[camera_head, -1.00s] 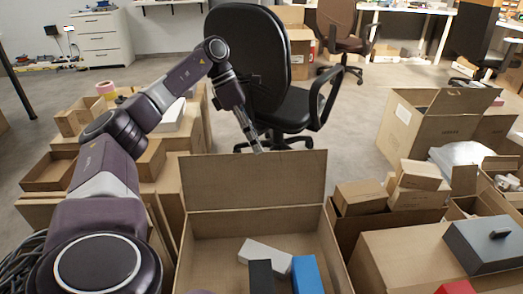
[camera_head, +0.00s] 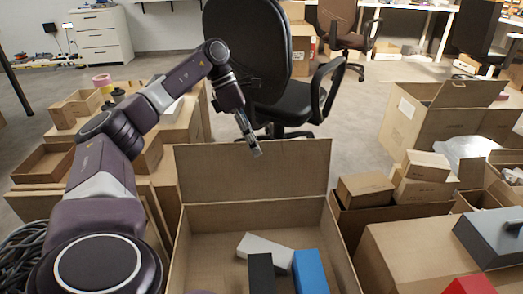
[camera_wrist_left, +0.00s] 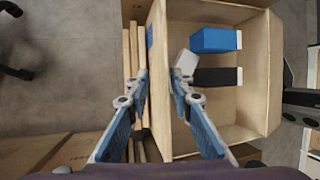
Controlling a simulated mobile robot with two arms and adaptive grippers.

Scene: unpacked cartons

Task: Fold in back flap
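The open carton (camera_head: 215,222) stands at the bottom middle in the head view. Its back flap (camera_head: 215,172) stands up along the far edge. My left gripper (camera_head: 256,152) points down at the flap's top edge, its fingertips overlapping the flap's upper part in the picture. In the left wrist view, the left gripper (camera_wrist_left: 159,75) has its fingers apart with a gap between the tips. The carton wall and flap edge show between and beyond the fingers; I cannot tell whether they touch. A blue box (camera_head: 310,272), a black box (camera_head: 261,275) and a white box (camera_head: 263,250) lie inside.
An office chair (camera_head: 247,50) stands close behind the carton. Stacked cartons (camera_head: 178,130) are at left beside my arm. More cartons (camera_head: 365,190) and a grey case (camera_head: 490,240) are at right. Some clear floor (camera_head: 350,130) shows behind the carton at right.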

